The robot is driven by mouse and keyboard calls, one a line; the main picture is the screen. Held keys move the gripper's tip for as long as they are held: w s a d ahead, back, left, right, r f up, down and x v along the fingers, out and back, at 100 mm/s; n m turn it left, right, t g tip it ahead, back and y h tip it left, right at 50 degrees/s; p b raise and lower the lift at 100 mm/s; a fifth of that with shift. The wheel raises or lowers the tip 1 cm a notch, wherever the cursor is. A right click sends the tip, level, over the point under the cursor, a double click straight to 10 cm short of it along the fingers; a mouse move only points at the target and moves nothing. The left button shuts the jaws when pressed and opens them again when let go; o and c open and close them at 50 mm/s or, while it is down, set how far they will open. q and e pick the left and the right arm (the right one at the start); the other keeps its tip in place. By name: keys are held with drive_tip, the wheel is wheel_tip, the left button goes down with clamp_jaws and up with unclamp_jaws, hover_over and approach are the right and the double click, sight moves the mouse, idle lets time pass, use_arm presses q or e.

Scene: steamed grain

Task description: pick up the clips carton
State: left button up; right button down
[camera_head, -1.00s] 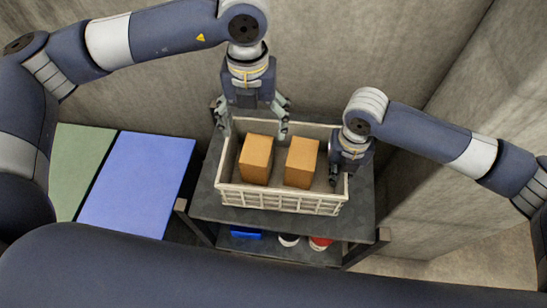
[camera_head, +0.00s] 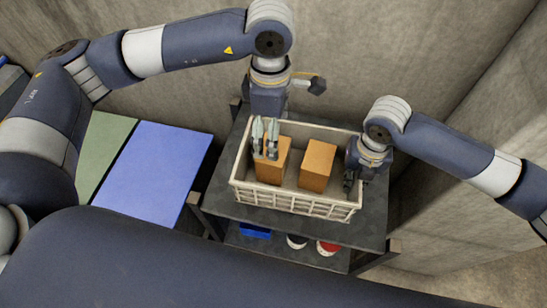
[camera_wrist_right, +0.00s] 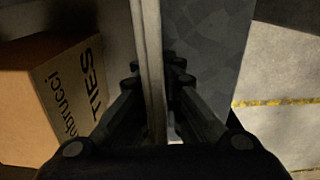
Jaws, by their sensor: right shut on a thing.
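Two plain orange-brown cartons stand in the cream crate (camera_head: 297,202), a left carton (camera_head: 270,174) and a right carton (camera_head: 316,166). No lettering shows on either in the head view, so I cannot tell which is the clips carton. A carton (camera_wrist_right: 50,95) in the right wrist view reads "TIES". My left gripper (camera_head: 265,139) is at the left carton, its two fingers in front of the top's left part; whether they touch it is unclear. My right gripper (camera_head: 349,183) is shut on the crate's right wall, which runs between its fingers in the right wrist view (camera_wrist_right: 152,90).
The crate stands on a dark shelf unit (camera_head: 225,205). A blue box (camera_head: 255,231) and white and red round things (camera_head: 327,248) are on its lower level. A blue panel (camera_head: 150,165) and a green panel (camera_head: 103,145) lie left. Concrete walls close the back and right.

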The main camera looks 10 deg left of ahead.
use_arm(q)
drive_tip(key=shift+f+m, duration=0.3)
drive_tip(key=shift+m, duration=0.1)
wheel_tip(320, 180, down, 5)
drive_tip(key=shift+f, duration=0.2)
drive_tip(key=shift+w+d+f, duration=0.1)
drive_tip(key=shift+f, duration=1.45)
drive_tip(key=shift+w+d+f, duration=0.1)
drive_tip(key=shift+f, duration=1.45)
drive_tip(key=c, duration=1)
drive_tip(key=shift+c, duration=0.3)
wheel_tip(320, 180, up, 10)
drive_tip(key=shift+r, duration=0.1)
use_arm(e)
drive_tip(key=c, duration=1.7)
unclamp_jaws()
drive_tip(key=shift+o, duration=0.2)
